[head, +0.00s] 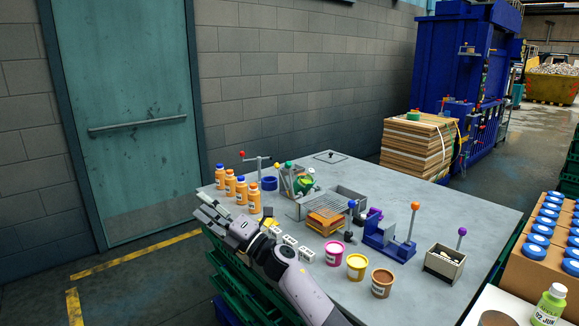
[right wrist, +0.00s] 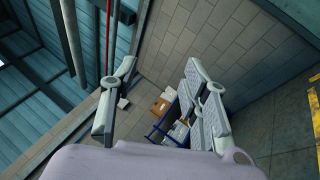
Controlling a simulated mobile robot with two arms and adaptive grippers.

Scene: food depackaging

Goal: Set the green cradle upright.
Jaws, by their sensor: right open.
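A green piece (head: 305,183) is among small grey metal parts toward the back left of the grey table (head: 460,210), in the head view. A green knob (head: 288,164) stands just above it. I cannot tell for sure which part is the cradle, nor how it is tilted. My right gripper (head: 204,206) is open and empty at the table's left edge, to the left of the green piece and apart from it. Its spread fingers (right wrist: 160,95) also show in the right wrist view, with nothing between them. My left gripper is not in view.
Several orange bottles (head: 241,190) stand close by my right gripper. A wire rack (head: 318,206), an orange stack (head: 326,221), a blue fixture (head: 388,238), several tubs (head: 357,266) and a small bin (head: 444,263) fill the middle and right. Bare tabletop lies at the far right.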

